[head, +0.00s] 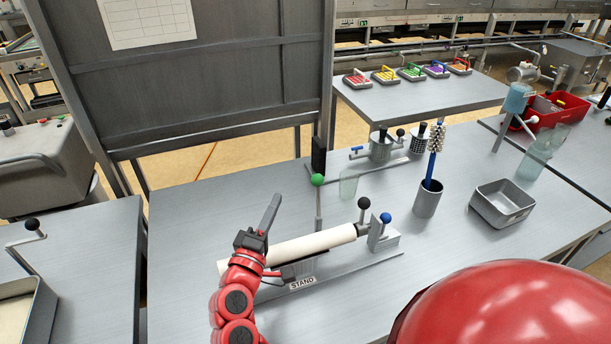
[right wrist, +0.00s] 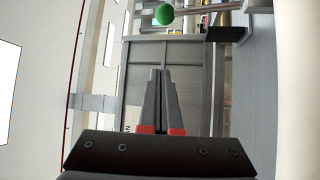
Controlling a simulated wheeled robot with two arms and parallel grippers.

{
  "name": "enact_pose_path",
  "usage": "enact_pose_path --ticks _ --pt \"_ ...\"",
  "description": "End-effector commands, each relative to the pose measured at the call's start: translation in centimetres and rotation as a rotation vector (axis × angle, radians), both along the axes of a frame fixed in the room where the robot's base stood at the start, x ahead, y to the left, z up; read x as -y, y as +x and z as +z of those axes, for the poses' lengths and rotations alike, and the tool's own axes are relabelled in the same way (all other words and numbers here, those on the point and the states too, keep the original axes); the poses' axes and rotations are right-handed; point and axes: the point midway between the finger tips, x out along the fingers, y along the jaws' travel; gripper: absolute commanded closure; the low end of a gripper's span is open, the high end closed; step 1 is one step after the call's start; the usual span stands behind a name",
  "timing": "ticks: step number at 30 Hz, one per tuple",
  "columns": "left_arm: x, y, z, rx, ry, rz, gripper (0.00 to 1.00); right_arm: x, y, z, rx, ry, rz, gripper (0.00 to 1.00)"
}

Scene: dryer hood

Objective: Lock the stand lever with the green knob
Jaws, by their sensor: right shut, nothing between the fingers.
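The green knob (head: 318,180) tops a thin, upright lever (head: 319,207) behind the stand (head: 302,283), which is labelled STAND. My right gripper (head: 275,199) is shut and empty. It is left of the green knob in the head view, apart from it, above the left part of the roll. In the right wrist view the shut fingers (right wrist: 160,72) point up the picture, and the green knob (right wrist: 164,14) shows beyond their tips. The lever's lower end is hidden behind the white roll. My left gripper is not in view.
A white roll (head: 313,242) lies along the stand. A black knob (head: 364,203) and a blue knob (head: 386,217) are at its right end. A brush holder (head: 427,199) and a metal tray (head: 502,203) stand further right.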

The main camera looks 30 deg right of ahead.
Motion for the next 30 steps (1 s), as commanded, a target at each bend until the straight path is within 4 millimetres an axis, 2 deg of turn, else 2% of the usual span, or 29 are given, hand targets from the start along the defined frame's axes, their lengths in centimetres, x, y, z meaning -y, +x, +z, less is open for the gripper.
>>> enact_pose_path --ticks 8,14,22,30 --pt "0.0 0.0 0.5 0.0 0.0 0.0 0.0 0.7 0.5 0.4 0.0 0.001 -0.003 1.0" --pt "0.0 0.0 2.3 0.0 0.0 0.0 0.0 3.5 2.5 1.3 -0.001 0.002 -0.009 1.0" --pt "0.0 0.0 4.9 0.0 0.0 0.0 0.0 8.0 6.1 2.4 -0.001 0.0 -0.005 1.0" --pt "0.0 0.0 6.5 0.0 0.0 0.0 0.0 8.9 3.0 1.4 -0.002 0.001 0.001 1.0"
